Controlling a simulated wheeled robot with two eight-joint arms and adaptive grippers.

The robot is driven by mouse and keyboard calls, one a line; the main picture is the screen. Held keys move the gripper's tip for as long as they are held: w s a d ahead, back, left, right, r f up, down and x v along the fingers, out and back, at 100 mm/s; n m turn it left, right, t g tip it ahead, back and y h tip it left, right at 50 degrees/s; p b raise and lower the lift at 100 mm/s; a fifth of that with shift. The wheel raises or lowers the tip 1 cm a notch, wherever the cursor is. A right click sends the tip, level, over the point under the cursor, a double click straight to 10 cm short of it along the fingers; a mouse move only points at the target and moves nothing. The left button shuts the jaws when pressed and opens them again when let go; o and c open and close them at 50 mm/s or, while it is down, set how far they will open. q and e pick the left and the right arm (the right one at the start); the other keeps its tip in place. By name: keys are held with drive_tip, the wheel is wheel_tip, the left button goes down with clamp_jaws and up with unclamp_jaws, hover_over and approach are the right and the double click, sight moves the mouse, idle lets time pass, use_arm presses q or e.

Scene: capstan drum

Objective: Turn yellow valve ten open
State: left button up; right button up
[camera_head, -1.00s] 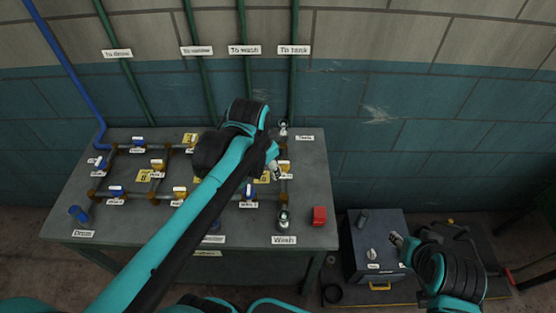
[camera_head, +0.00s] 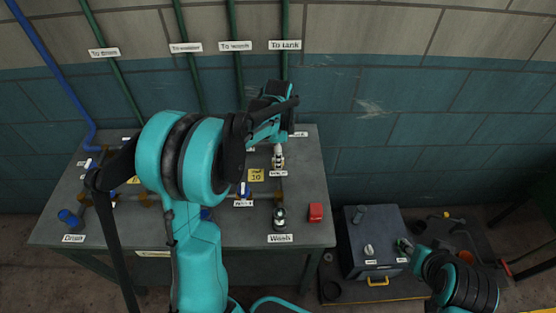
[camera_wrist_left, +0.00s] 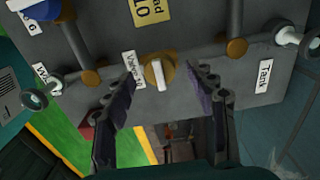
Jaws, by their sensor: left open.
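The valve by the pad 10 tag has a white handle on a yellow-orange body. In the head view this valve (camera_head: 278,158) is near the right side of the grey table. In the left wrist view the valve (camera_wrist_left: 158,74) sits between my left gripper's fingertips (camera_wrist_left: 164,80) in the picture, with a gap on both sides. My left gripper is open and empty; whether its fingers reach down beside the handle I cannot tell. The yellow pad 10 tag (camera_head: 256,175) lies beside the valve. My right gripper (camera_head: 404,247) is low at right, away from the table.
The grey table (camera_head: 300,215) carries pipes and several other valves, partly hidden by my left arm. A red block (camera_head: 315,212) and a round fitting (camera_head: 279,217) by the Wash label are near its front right. A grey box (camera_head: 375,240) stands on the floor at right.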

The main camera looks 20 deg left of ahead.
use_arm(q)
drive_tip(key=shift+f, duration=0.7)
drive_tip(key=c, duration=1.2)
drive_tip(key=shift+o, duration=0.2)
